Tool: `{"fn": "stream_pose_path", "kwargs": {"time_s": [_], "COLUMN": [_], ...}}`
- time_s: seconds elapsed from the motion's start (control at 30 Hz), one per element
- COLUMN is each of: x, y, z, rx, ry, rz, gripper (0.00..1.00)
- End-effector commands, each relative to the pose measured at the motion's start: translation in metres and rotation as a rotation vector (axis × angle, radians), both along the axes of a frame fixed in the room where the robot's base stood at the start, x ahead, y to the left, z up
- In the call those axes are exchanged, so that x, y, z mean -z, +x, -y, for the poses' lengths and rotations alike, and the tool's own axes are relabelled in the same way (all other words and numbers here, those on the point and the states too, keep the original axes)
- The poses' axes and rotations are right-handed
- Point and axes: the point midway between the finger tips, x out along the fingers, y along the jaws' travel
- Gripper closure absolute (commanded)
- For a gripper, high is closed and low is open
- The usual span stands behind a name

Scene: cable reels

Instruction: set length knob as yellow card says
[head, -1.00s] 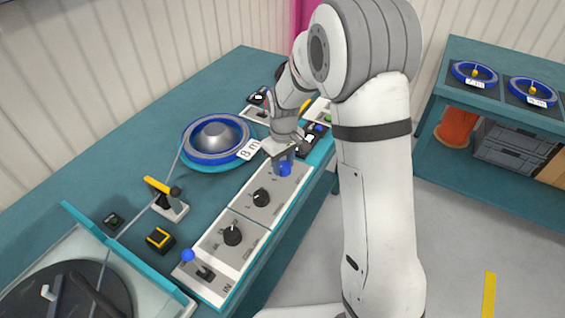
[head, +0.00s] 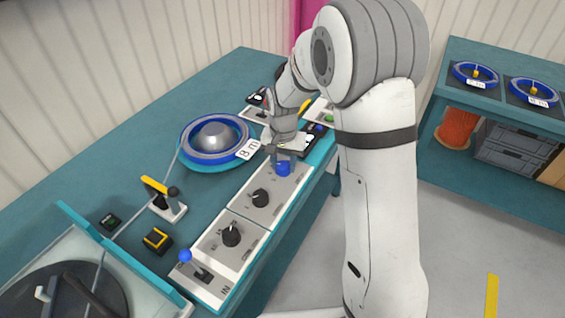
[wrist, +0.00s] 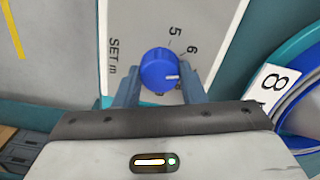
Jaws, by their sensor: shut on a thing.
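The blue length knob (wrist: 158,66) sits on a white panel marked "SET m" in the wrist view. The numbers 5 and 6 show above and right of it. Its white mark points right, past the 6. My gripper (wrist: 160,82) is shut on the knob, one finger on each side. In the head view the knob (head: 283,169) shows just below my gripper (head: 283,160). A white card reading 8 m (head: 248,149) lies by the blue reel (head: 215,138). I see no readable yellow card.
A yellow-handled device (head: 160,192) and a yellow-black block (head: 157,240) stand on the teal bench. A shelf (head: 505,115) with small reels is at right.

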Motion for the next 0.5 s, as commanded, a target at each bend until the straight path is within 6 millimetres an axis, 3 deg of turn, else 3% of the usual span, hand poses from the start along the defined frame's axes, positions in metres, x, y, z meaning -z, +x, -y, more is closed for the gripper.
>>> {"fn": "stream_pose_path", "kwargs": {"time_s": [0.5], "x": [-0.0017], "y": [0.0024], "z": [-0.0006], "rx": [0.489], "ry": [0.004], "rz": [0.008], "gripper": [0.86]}}
